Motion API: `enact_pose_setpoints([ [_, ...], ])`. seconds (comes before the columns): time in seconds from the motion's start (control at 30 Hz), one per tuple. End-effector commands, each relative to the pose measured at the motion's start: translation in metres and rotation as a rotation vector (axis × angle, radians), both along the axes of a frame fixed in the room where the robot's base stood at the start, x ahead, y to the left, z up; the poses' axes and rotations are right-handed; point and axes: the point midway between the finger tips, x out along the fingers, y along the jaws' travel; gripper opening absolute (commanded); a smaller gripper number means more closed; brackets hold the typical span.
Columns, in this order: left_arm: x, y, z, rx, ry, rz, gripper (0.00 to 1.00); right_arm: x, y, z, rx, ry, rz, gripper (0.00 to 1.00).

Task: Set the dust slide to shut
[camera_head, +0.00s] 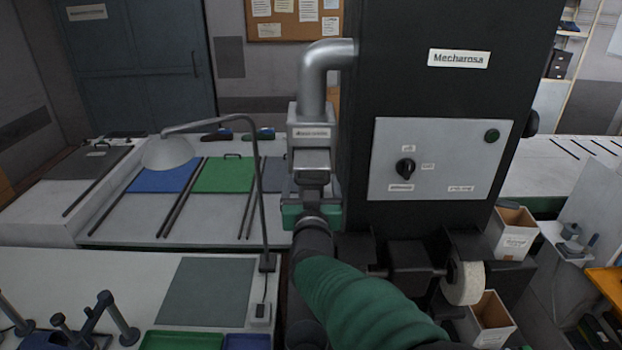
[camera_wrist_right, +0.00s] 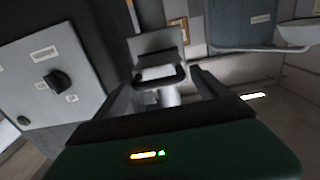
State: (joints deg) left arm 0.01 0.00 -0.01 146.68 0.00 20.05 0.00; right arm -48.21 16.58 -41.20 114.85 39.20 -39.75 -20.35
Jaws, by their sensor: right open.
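The dust slide is a grey plate in a box (camera_head: 310,140) on the metal duct beside the black machine. In the right wrist view the slide (camera_wrist_right: 155,44) shows its pale plate, a label and a dark loop handle (camera_wrist_right: 150,84). My right gripper (camera_head: 312,182) is in front of and just below the box, with its arm partly hiding what lies beneath. In the wrist view the right gripper (camera_wrist_right: 165,76) has its fingers apart on either side of the handle. I cannot tell whether they touch it. My left gripper is not in view.
The black machine (camera_head: 440,25) with a grey control panel (camera_head: 440,185) stands close on the right. A desk lamp (camera_head: 168,153) arches on the left. Behind it a bench (camera_head: 130,225) holds blue and green panels. A white wheel (camera_head: 465,284) and cardboard boxes (camera_head: 513,232) sit lower right.

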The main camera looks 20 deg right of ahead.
Motion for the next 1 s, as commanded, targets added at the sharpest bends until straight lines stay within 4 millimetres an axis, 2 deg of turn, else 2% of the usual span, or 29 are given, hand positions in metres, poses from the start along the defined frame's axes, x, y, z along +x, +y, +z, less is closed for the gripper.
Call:
enact_pose_setpoints([
  [0.1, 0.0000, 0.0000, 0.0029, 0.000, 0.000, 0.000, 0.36, 0.0099, -0.0036, -0.0002, 0.000, 0.002, -0.001, 0.83],
  [0.37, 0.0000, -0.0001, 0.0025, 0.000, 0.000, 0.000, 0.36, 0.0115, -0.0037, -0.0008, 0.002, 0.002, 0.000, 0.83],
  [1.0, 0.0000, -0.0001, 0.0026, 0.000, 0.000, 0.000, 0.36, 0.0116, -0.0034, -0.0007, 0.002, 0.002, 0.000, 0.03],
])
